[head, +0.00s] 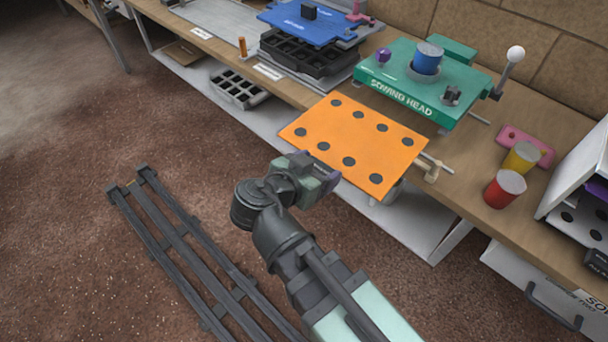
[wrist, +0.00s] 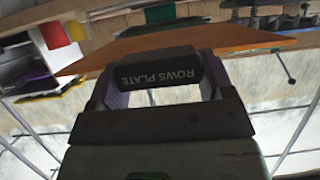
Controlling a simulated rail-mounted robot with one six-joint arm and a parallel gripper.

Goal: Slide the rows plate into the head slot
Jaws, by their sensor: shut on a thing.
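The rows plate (head: 352,138) is a flat orange sheet with several dark round holes in two rows. My gripper (head: 318,172) is shut on its near edge, where a dark handle labelled "ROWS PLATE" (wrist: 160,72) sits between the fingers in the wrist view. The plate juts over the bench's front edge, in front of the green sowing head (head: 410,98). The sowing head carries a blue cup, a purple knob and a white-knobbed lever. The plate's far edge lies close to the head's front; I cannot tell whether it is inside the slot, which is hidden.
A pale rod with a fitting (head: 433,172) is at the plate's right. Yellow (head: 521,158) and red (head: 504,190) cups stand on the bench to the right, beside a white rack (head: 575,190). A blue plate (head: 315,22) on a black tray is at the back left.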

